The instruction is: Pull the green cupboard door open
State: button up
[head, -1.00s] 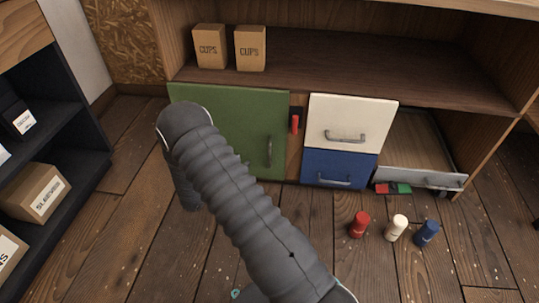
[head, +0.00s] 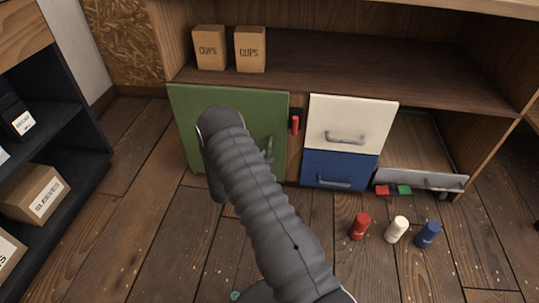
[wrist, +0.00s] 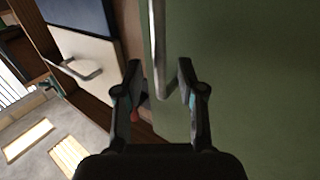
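The green cupboard door (head: 187,115) looks shut at the left of the cabinet in the head view; it fills the right of the wrist view (wrist: 250,80). Its grey bar handle (wrist: 158,45) is near its right edge and runs down between the fingertips in the wrist view. My gripper (wrist: 159,80) is open, with one finger on each side of the handle and gaps visible. In the head view my forearm covers part of the door, and the gripper is mostly hidden.
A red lever (head: 294,125) is on the post right of the door. Beside it are a white drawer (head: 350,115) and a blue drawer (head: 340,165); a lower drawer (head: 425,180) stands out at right. Red (head: 359,225), white (head: 396,229) and blue (head: 427,234) canisters stand on the floor.

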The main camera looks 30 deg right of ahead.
jog(key=shift+x, duration=1.3)
grip_shut()
